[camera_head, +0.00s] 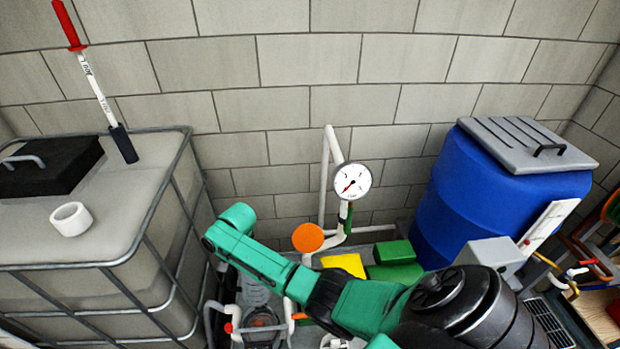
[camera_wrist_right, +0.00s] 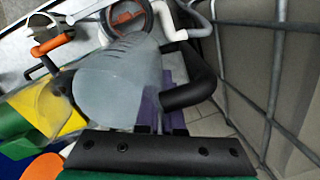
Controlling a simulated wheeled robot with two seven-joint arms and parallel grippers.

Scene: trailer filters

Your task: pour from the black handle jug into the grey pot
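The jug is a clear, greyish vessel (camera_wrist_right: 112,82) in the right wrist view, with a thick black handle (camera_wrist_right: 203,75) on its right side. It appears tilted in that view. My right gripper (camera_wrist_right: 162,112) shows there with purple fingers beside the jug, near the handle. Whether they close on the handle I cannot tell. In the head view, a greyish clear form (camera_head: 256,292) shows below my green right arm. A dark-grey round open vessel (camera_head: 262,320), likely the pot, stands below it. Its rim (camera_wrist_right: 146,22) shows beyond the jug in the wrist view. My left gripper is not in view.
A caged tank (camera_head: 125,262) stands left, with a white ring (camera_head: 71,219) on top. A blue barrel (camera_head: 462,190) stands right. A gauge (camera_head: 351,181) and white pipes (camera_head: 332,190) are against the wall. A yellow block (camera_head: 344,264) and green blocks (camera_head: 395,272) lie behind my arm.

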